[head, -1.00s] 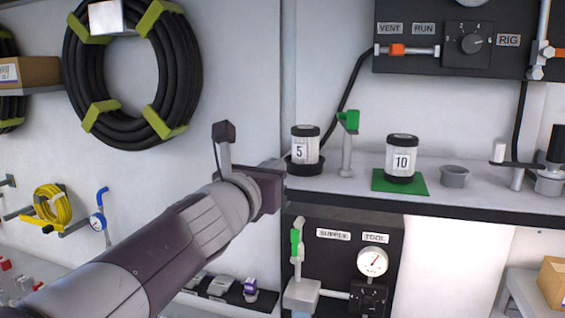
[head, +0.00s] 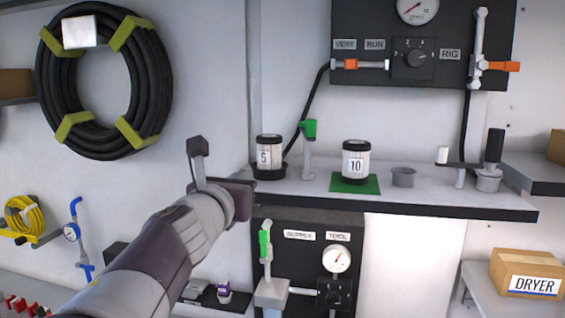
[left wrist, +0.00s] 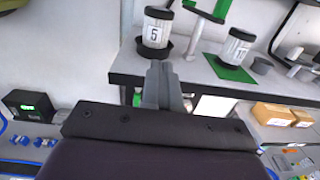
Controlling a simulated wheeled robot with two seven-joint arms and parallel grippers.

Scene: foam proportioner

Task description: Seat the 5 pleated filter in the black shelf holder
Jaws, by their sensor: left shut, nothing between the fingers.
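The filter labelled 5 (head: 268,151) is a white pleated cylinder with a black cap. It stands upright in the black shelf holder (head: 270,172), a shallow round cup at the shelf's left end. In the left wrist view the 5 filter (left wrist: 156,27) stands just beyond my fingers, and the black holder (left wrist: 155,51) shows around its foot. My left gripper (left wrist: 161,68) is shut and empty, in front of the shelf edge and apart from the filter. My right gripper is not in view.
The 10 filter (head: 356,160) stands on a green mat (head: 355,184). A green-handled valve (head: 308,143) rises between the filters. An empty grey cup (head: 403,177) and a black-handled fitting (head: 494,150) stand further right. The shelf edge (head: 400,206) is in front. A supply panel (head: 310,262) hangs below.

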